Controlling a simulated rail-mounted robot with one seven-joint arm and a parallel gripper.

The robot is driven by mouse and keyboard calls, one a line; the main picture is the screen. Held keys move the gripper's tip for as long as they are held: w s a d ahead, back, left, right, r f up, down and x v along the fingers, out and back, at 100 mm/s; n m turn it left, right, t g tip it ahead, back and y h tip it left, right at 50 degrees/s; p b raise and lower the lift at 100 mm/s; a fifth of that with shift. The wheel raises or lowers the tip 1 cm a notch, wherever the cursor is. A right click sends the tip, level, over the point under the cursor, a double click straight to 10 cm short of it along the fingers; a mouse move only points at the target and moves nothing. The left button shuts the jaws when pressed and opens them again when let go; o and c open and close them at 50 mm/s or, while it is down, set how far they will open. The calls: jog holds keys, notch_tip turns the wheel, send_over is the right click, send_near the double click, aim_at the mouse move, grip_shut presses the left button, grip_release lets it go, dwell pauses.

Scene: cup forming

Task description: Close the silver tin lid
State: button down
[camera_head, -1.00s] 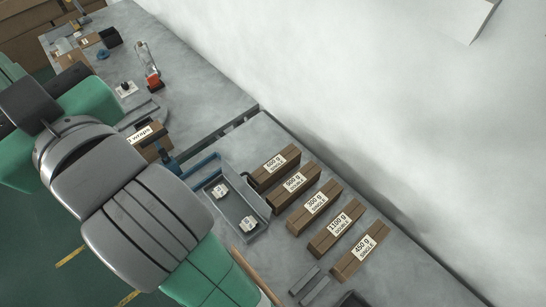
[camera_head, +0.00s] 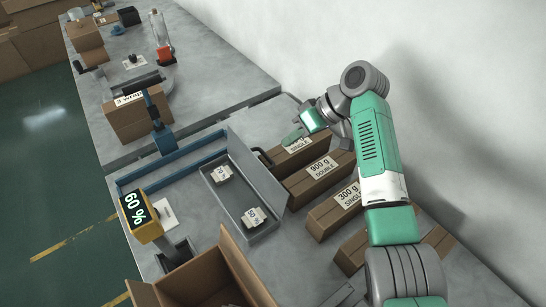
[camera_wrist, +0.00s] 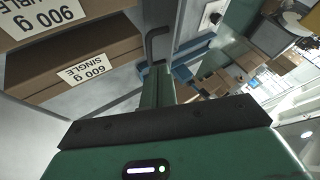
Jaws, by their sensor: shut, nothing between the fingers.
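The silver tin (camera_head: 216,197) stands open on the bench in the head view, with two labelled white blocks inside. Its lid (camera_head: 262,174) stands raised and tilted along the tin's right side. My gripper (camera_head: 291,137) is over the far brown box, to the right of the lid's handle. In the wrist view the green fingers (camera_wrist: 158,85) are together and empty. Whether they touch the handle, I cannot tell.
Brown labelled boxes (camera_head: 318,178) line the bench right of the lid, beneath my arm. A blue frame (camera_head: 165,172) lies left of the tin. A yellow 60 % display (camera_head: 140,215) and an open carton (camera_head: 185,288) are nearer. The wall is close on the right.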

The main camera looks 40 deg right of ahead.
aim_at(267, 157)
jog(key=b+x, duration=0.2)
jog(key=x, duration=0.7)
jog(key=shift+f+b, duration=0.1)
jog(key=shift+b, duration=0.25)
jog(key=shift+w+a+f, duration=0.15)
jog(key=shift+w+f, duration=0.05)
